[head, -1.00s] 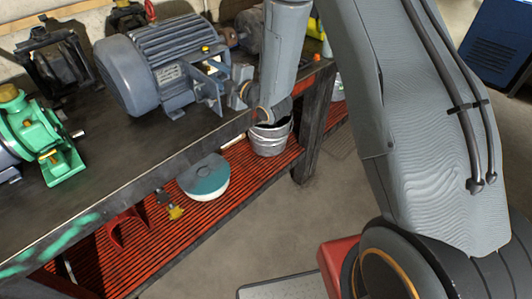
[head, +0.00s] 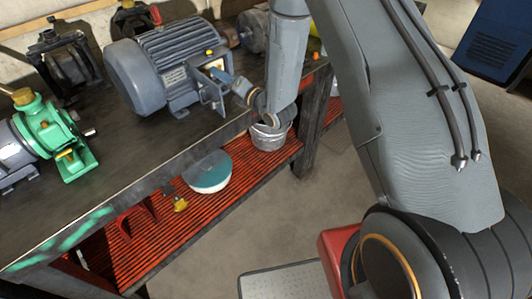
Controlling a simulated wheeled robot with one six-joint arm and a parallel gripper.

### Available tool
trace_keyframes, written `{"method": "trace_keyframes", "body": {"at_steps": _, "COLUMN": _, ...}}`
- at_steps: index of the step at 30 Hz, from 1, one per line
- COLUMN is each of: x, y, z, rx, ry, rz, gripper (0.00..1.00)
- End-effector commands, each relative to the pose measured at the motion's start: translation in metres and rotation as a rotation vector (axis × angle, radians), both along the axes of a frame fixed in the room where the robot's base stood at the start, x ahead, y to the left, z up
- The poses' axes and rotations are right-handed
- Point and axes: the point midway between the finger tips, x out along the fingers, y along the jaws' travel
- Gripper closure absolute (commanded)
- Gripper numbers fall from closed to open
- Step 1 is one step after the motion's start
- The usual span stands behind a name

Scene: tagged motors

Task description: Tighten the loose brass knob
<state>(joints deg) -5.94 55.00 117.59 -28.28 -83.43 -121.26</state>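A blue-grey finned motor (head: 160,70) lies on the dark workbench. A small brass-yellow knob (head: 209,52) shows at the upper right of the motor. My gripper (head: 212,88) is at the motor's right end, just below that knob; my wrist partly hides this spot. Its fingers are small and blend with the grey motor parts, so their opening and any contact are unclear. A green pump (head: 62,140) at the left carries a larger brass cap (head: 22,96) and a small brass fitting (head: 66,154). I cannot tell which brass piece is loose.
The workbench (head: 135,165) is bare in front of the motor. Its red slatted lower shelf (head: 215,222) holds a teal-topped round item (head: 208,175), a yellow-handled part (head: 180,204) and a metal bucket (head: 268,138). The floor (head: 265,215) in front is open.

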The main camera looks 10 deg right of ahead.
Motion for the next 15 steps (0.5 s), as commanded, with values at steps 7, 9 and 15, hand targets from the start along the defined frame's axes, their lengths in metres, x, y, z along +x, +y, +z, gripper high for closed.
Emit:
{"method": "trace_keyframes", "body": {"at_steps": 7, "x": -0.033, "y": -0.024, "z": -0.003, "rx": 0.002, "ry": 0.001, "rz": -0.001, "gripper": 0.69}}
{"method": "trace_keyframes", "body": {"at_steps": 9, "x": -0.042, "y": -0.03, "z": -0.003, "rx": 0.002, "ry": 0.001, "rz": -0.001, "gripper": 0.69}}
{"method": "trace_keyframes", "body": {"at_steps": 15, "x": -0.034, "y": -0.034, "z": -0.017, "rx": 0.044, "ry": 0.146, "rz": -0.039, "gripper": 0.69}}
